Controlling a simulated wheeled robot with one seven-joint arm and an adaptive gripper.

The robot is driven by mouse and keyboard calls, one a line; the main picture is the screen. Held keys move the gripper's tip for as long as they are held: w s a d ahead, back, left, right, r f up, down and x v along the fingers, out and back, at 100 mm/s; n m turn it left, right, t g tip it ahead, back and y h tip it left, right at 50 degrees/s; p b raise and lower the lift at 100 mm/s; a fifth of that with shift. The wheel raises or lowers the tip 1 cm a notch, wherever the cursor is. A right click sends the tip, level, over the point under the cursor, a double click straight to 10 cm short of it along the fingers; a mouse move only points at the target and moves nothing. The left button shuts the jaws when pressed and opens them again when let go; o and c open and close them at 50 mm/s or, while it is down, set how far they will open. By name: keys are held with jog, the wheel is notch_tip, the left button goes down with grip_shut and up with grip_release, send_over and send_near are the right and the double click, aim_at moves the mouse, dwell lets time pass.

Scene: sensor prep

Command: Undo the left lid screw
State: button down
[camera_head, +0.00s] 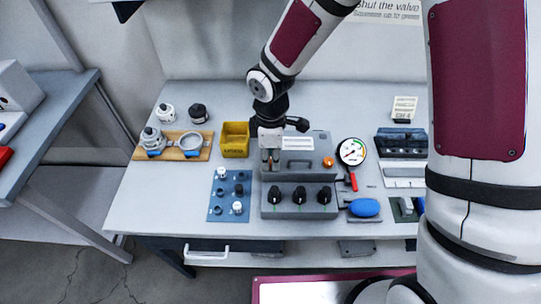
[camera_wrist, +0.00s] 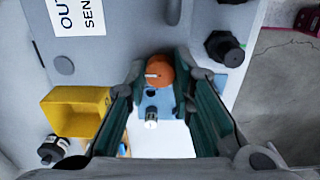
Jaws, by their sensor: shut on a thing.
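The left lid screw (camera_wrist: 159,72) is an orange round knob with a pale slot mark, on the grey sensor box (camera_wrist: 100,55). My gripper (camera_wrist: 160,84) has its green-padded fingers on either side of this screw and is shut on it. In the head view, my gripper (camera_head: 270,163) points down at the left of the grey box's lid (camera_head: 302,147) and largely hides the screw. The right lid screw (camera_head: 328,162) is an orange knob at the lid's right side. The lid carries a handle and a white label.
A yellow bin (camera_head: 235,140) stands close left of my gripper. A blue pegboard (camera_head: 229,195) lies front left, and a panel with black knobs (camera_head: 299,201) is just in front. A gauge (camera_head: 352,151) with a red handle is to the right. The table's left front is clear.

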aim_at(270, 160)
dwell(0.3)
jog(key=c, duration=1.4)
grip_release()
jog(key=shift+o, duration=0.2)
notch_tip(270, 160, up, 12)
